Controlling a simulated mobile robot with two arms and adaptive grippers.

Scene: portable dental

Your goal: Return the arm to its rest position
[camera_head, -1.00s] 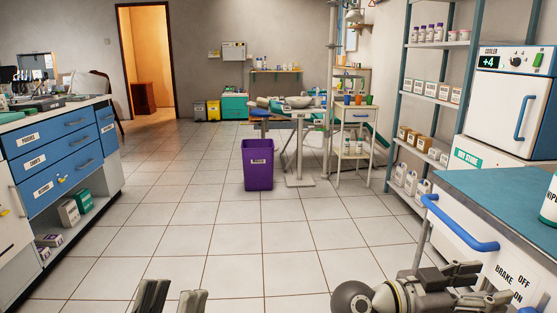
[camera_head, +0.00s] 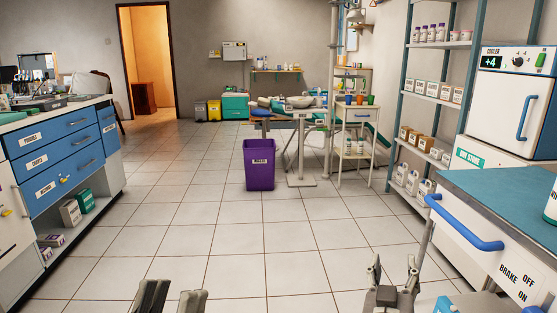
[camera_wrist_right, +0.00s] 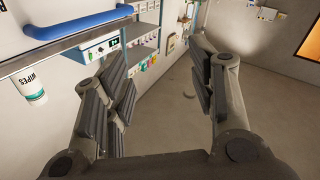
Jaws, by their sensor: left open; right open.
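My right gripper (camera_head: 394,272) is at the bottom of the head view, just left of the blue-handled cart, with its fingers pointing up and apart. It is open and empty. In the right wrist view its two fingers (camera_wrist_right: 165,90) spread wide with only floor and wall between them. My left gripper (camera_head: 172,298) shows at the bottom edge of the head view, left of centre. Its fingertips stand apart with nothing between them; the rest of it is cut off.
The cart (camera_head: 500,258) with its blue handle (camera_head: 462,224) stands close to my right gripper. A blue drawer cabinet (camera_head: 60,150) lines the left. A purple bin (camera_head: 259,165) stands ahead. The tiled floor (camera_head: 210,230) between is clear.

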